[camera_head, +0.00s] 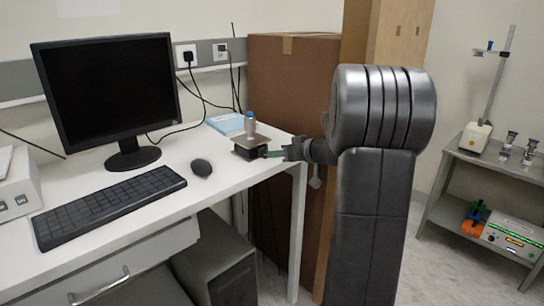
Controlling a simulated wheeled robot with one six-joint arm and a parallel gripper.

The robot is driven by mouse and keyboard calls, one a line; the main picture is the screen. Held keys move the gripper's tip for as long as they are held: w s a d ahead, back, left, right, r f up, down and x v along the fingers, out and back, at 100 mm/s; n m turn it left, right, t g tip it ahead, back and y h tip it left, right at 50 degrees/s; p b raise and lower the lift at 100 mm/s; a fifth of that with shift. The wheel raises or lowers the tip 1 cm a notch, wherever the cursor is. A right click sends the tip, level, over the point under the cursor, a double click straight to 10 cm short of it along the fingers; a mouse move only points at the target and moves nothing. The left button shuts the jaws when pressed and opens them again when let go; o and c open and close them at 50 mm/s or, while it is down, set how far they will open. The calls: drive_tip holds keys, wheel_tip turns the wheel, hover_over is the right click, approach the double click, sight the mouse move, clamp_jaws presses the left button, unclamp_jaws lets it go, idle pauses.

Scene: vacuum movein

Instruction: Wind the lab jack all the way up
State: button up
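The lab jack (243,152) stands near the right end of the white desk. It is low, with a grey top plate above a dark body. A small bottle with a blue cap (249,124) stands upright on the top plate. My gripper (286,152) is at the jack's right side, at the desk's right edge. A small green part (275,154) shows between the jack and my gripper. My fingers are too small to tell whether they are open or shut on it, or whether they touch the jack.
On the desk (178,210) are a monitor (108,90), a keyboard (110,205), a mouse (201,167) and a blue-white booklet (228,123). A tall brown box (290,85) stands behind the desk's right end. A grey shelf unit (490,165) with lab items stands at the right.

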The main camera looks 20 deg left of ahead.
drive_tip(key=v, duration=0.9)
drive_tip(key=shift+d, duration=0.15)
drive_tip(key=shift+o, duration=0.2)
